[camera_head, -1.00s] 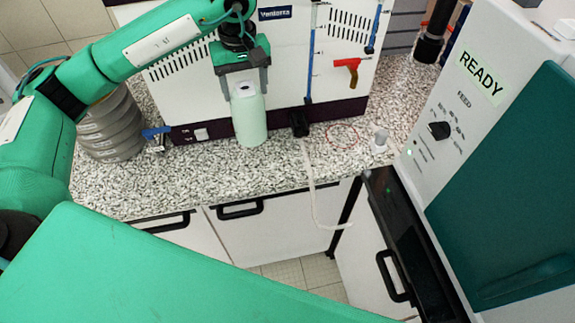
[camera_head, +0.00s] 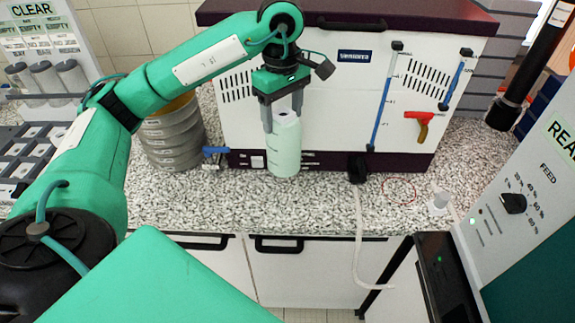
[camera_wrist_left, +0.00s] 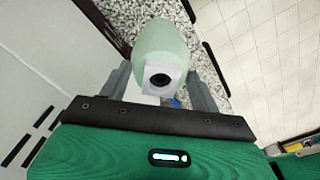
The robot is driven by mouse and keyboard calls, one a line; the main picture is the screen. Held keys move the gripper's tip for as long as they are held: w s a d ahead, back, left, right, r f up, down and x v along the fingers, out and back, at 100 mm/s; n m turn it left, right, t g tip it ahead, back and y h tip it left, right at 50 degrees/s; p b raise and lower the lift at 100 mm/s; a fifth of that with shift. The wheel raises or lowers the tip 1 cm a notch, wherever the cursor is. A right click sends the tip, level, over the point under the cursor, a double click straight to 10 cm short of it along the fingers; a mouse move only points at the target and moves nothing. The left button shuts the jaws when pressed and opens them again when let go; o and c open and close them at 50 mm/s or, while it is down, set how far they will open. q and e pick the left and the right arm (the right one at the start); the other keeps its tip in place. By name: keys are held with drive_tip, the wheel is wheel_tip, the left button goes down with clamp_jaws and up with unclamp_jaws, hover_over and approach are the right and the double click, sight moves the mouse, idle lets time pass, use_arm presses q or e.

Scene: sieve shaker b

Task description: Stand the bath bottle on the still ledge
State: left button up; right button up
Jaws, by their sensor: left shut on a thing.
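The bath bottle (camera_head: 285,150) is pale green with a white top and stands upright. My left gripper (camera_head: 284,103) is shut on its upper part from above. The bottle's lower end is in front of the dark base strip (camera_head: 318,160) of the white Ventorra machine, close to the speckled counter; I cannot tell whether it touches. In the left wrist view the bottle (camera_wrist_left: 160,42) sits between the two grey fingers, its dark round opening facing the camera. I cannot make out which part is the still ledge. My right gripper is out of view.
Stacked grey sieves (camera_head: 172,138) stand left of the bottle, with a blue-handled tap (camera_head: 215,151) between. A black outlet (camera_head: 357,168) with a pale hose, a red ring (camera_head: 398,190) and a small white item (camera_head: 440,200) are to the right. Counter (camera_head: 230,205) in front is clear.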

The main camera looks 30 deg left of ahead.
sight(284, 163)
use_arm(q)
wheel_tip(284, 163, down, 11)
drive_tip(key=p, duration=0.2)
drive_tip(key=shift+p, duration=0.35)
wheel_tip(284, 163, down, 3)
drive_tip(key=shift+p, duration=0.5)
drive_tip(key=shift+f, duration=0.35)
drive_tip(key=shift+f, duration=0.1)
drive_tip(key=shift+f, duration=0.15)
drive_tip(key=o, duration=1.3)
drive_tip(key=shift+r, duration=0.2)
